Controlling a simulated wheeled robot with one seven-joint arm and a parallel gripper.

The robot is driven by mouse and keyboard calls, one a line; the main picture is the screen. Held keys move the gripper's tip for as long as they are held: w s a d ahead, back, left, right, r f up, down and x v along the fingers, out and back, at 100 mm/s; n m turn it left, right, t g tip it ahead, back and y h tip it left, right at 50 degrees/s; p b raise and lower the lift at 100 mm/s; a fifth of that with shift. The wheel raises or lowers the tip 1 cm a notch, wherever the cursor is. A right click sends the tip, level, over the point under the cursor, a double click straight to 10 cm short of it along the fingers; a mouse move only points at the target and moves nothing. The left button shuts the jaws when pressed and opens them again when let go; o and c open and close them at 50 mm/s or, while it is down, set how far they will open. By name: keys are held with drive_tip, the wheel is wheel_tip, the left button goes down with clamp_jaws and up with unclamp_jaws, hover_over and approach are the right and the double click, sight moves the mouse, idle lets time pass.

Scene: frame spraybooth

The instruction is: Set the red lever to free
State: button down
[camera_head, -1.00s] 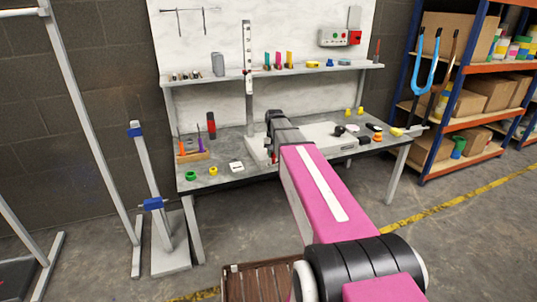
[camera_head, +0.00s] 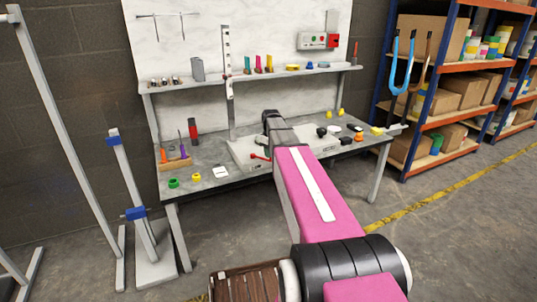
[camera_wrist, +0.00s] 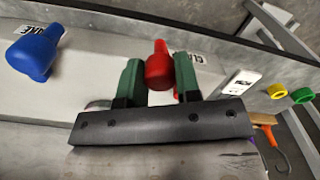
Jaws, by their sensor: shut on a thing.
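The red lever (camera_wrist: 159,68) has a rounded red knob and sits between the two green fingers of my gripper (camera_wrist: 158,60) in the wrist view. The gripper is shut on it. A label beginning "CLA" lies just beyond the knob, partly covered by a finger. A blue knob (camera_wrist: 34,52) stands to the left, beside a second label ending in "KE". In the head view a small red handle (camera_head: 260,157) shows left of my arm, at the light grey fixture (camera_head: 243,150) on the bench. My gripper's fingers are hidden behind the arm there. No "free" marking is readable.
The grey workbench (camera_head: 215,182) carries a tool block (camera_head: 175,163), green ring (camera_head: 173,183), yellow ring (camera_head: 196,177) and white card (camera_head: 221,172). A perforated post (camera_head: 228,90) rises behind the fixture. A stand (camera_head: 135,200) is left, loaded shelves (camera_head: 455,100) right.

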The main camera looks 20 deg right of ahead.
drive_tip(key=shift+w+d, duration=0.2)
drive_tip(key=shift+w, duration=0.05)
idle(0.3)
drive_tip(key=c, duration=0.8)
unclamp_jaws()
wheel_tip(320, 180, up, 11)
drive_tip(key=shift+f, duration=0.1)
drive_tip(key=s+a+f+m, duration=0.3)
drive_tip(key=s+a+f, duration=0.2)
drive_tip(key=s+f, duration=0.6)
drive_tip(key=s+a+f+m, duration=0.3)
drive_tip(key=s+a+f, duration=0.2)
drive_tip(key=s+f, duration=0.6)
drive_tip(key=s, duration=0.4)
drive_tip(key=shift+a+f+m, duration=0.2)
drive_tip(key=shift+f+m, duration=0.05)
drive_tip(key=shift+m, duration=0.15)
